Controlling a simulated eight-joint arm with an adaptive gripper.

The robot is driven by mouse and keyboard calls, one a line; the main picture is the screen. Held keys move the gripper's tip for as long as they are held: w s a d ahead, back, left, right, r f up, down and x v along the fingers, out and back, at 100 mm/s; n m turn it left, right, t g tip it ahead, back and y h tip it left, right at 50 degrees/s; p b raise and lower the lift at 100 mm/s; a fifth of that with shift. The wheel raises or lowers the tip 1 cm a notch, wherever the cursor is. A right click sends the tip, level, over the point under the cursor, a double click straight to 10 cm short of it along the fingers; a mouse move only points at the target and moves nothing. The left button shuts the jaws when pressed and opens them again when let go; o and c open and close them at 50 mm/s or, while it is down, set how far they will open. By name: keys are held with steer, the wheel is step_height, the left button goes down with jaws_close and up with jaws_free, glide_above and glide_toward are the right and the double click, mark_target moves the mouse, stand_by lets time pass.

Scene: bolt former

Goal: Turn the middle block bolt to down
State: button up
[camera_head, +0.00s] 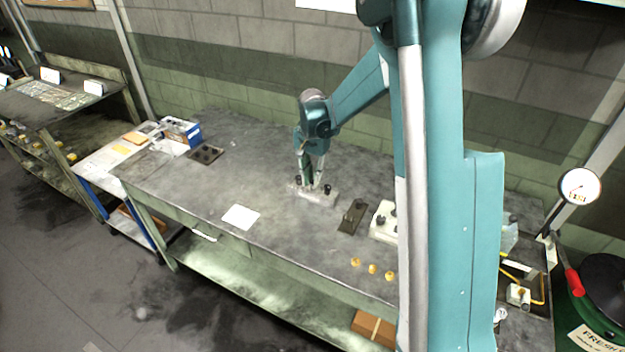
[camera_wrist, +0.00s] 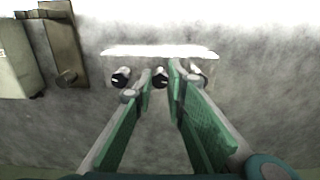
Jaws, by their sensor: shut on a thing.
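A pale grey block (camera_wrist: 160,54) with a row of black bolts lies on the bench below my gripper. The middle block bolt (camera_wrist: 160,77) is dark with a small white mark and sits between my fingertips. My gripper (camera_wrist: 161,72) is shut on it, green pads on either side. The left bolt (camera_wrist: 121,78) is clear of the fingers. The right bolt (camera_wrist: 193,78) is partly covered by the right finger. In the head view the block (camera_head: 319,197) stands mid-bench with my gripper (camera_head: 313,181) reaching down over it; the middle bolt is hard to make out there.
A dark plate (camera_head: 352,217) and a white block (camera_head: 383,222) lie to the right. Several yellow pieces (camera_head: 372,269) stand near the front edge. A white sheet (camera_head: 240,217) lies front left. A dark plate (camera_head: 205,154) is farther left. The bench left of the block is mostly free.

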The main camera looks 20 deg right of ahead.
steer(key=m, duration=0.7)
steer(key=shift+w+b, duration=0.2)
steer(key=shift+b, duration=0.2)
steer(key=m, duration=0.6)
steer(key=shift+w+m, duration=0.1)
steer(key=shift+m, duration=0.3)
steer(key=m, duration=0.6)
steer(key=shift+w+b, duration=0.1)
steer(key=shift+b, duration=0.3)
steer(key=m, duration=0.6)
steer(key=shift+d, duration=0.2)
steer(key=shift+m, duration=0.3)
steer(key=o, duration=0.6)
steer(key=shift+r, duration=0.15)
